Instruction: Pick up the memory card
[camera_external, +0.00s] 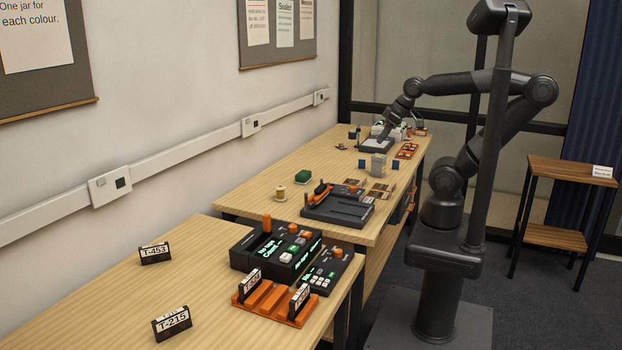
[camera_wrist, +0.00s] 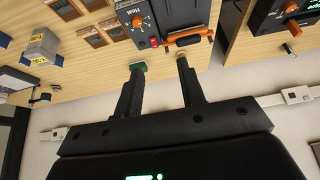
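I cannot identify the memory card for certain in either view. Two small dark-blue upright pieces, one on the left (camera_external: 362,164) and one on the right (camera_external: 395,163), stand on the far table beside a grey block (camera_external: 379,165); they are too small to name. My gripper is over the far end of that table in the external view, small and partly lost among other things. In the wrist view my gripper (camera_wrist: 160,65) has its two fingers apart with nothing held between them. The fingertips overlap a green block and a spool in the picture, both well beyond them.
The far table (camera_external: 260,183) carries a black device (camera_external: 338,208) with an orange handle, the green block (camera_external: 303,176), the spool (camera_external: 280,193) and flat brown cards (camera_external: 380,190). Labelled cassettes and an orange rack (camera_external: 272,303) occupy the near table. The wall runs along the left.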

